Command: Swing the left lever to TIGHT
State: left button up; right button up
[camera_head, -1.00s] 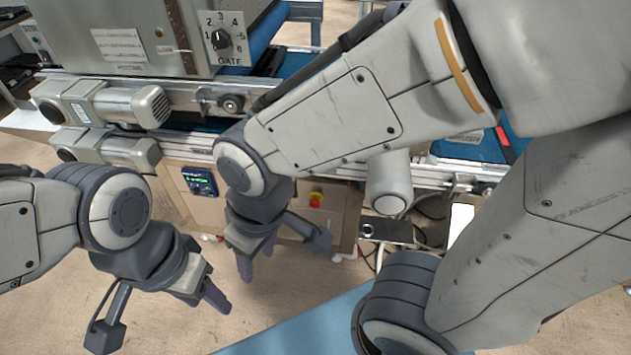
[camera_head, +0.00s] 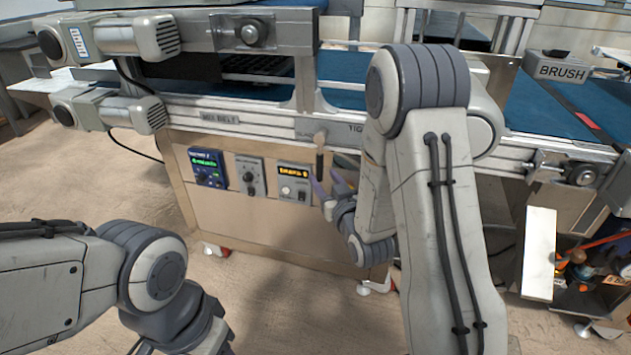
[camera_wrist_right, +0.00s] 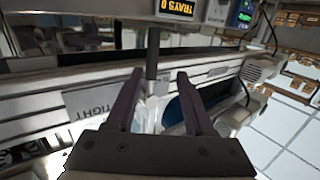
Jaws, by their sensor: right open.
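The left lever (camera_head: 319,158) hangs from the machine's front rail, its dark handle pointing down. A partly hidden label (camera_head: 304,134) is at its left and the TIGHT label (camera_head: 355,128), partly covered by my arm, is at its right. My right gripper (camera_head: 330,183) is open by the lever's lower end. In the right wrist view, which is upside down, the lever (camera_wrist_right: 152,60) stands between the spread fingers of the gripper (camera_wrist_right: 160,85), with gaps on both sides. The TIGHT label (camera_wrist_right: 90,98) shows there too. My left gripper (camera_head: 210,340) is cut off at the bottom edge.
A cabinet panel (camera_head: 260,225) below the rail carries a blue display (camera_head: 207,168), a knob box (camera_head: 250,176) and an orange-lit counter (camera_head: 295,183). Blue belts and a BRUSH box (camera_head: 562,70) are at the right. An open bin of bottles (camera_head: 590,275) stands lower right. Floor at left is clear.

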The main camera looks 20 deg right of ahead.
aim_at(320, 159)
pick_arm(q)
notch_tip(320, 159, down, 2)
jog(key=shift+f+b, duration=0.2)
jog(key=shift+b, duration=0.55)
pick_arm(e)
jog(key=w+d, duration=0.1)
jog(key=w, duration=0.9)
jog(key=shift+w+f+t, duration=0.15)
jog(key=shift+f+t, duration=0.05)
jog(key=shift+t, duration=0.1)
grip_shut()
jog(key=shift+d, duration=0.1)
